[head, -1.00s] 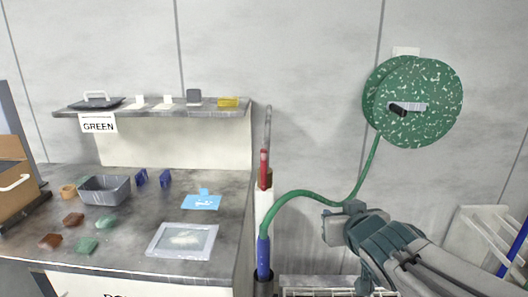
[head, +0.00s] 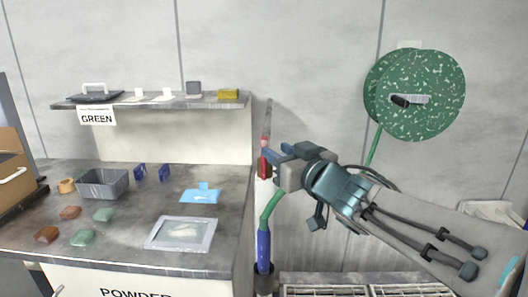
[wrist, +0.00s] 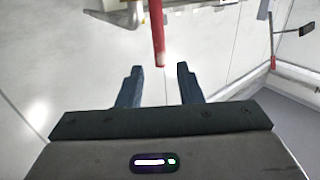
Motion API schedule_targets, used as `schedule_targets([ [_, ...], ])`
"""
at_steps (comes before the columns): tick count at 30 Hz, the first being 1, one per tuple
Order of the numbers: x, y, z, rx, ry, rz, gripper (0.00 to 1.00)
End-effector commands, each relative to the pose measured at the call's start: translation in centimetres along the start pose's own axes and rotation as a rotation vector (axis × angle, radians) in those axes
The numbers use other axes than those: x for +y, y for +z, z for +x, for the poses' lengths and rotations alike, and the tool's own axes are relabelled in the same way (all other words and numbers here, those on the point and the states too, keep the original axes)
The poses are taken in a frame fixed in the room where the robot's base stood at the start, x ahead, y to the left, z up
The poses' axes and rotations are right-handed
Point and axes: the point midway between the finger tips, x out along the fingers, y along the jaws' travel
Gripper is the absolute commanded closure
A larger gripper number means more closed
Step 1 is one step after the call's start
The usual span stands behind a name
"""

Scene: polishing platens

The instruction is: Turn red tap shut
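The red tap handle (head: 264,168) is on the upright pipe beside the bench's right end. In the head view my gripper (head: 272,157) is right at it and partly hides it. In the wrist view the red handle (wrist: 158,35) is a long bar whose near end lies at the gap between my fingertips (wrist: 159,72). The fingers are apart, with clear space on both sides of the bar. My gripper is open, and I cannot see it touching the handle.
A green hose (head: 271,205) and a blue sleeve (head: 263,246) are just below my gripper. A speckled green disc (head: 430,115) hangs on the wall at right. The grey bench (head: 130,225) with blocks and trays is at left.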

Motion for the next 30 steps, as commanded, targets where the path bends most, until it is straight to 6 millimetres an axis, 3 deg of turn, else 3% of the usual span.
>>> schedule_targets([
  [6, 0.0, 0.3, 3.9, -0.001, -0.001, 0.000, 0.67],
  [12, 0.0, 0.1, 6.0, -0.001, -0.001, 0.000, 0.67],
  [24, 0.0, 0.0, 6.5, 0.000, 0.000, 0.000, 0.67],
  [27, 0.0, 0.0, 6.5, 0.000, 0.000, 0.000, 0.95],
  [28, 0.0, 0.0, 6.5, 0.000, 0.000, 0.000, 1.00],
  [30, 0.0, 0.0, 6.5, 0.000, 0.000, 0.000, 1.00],
])
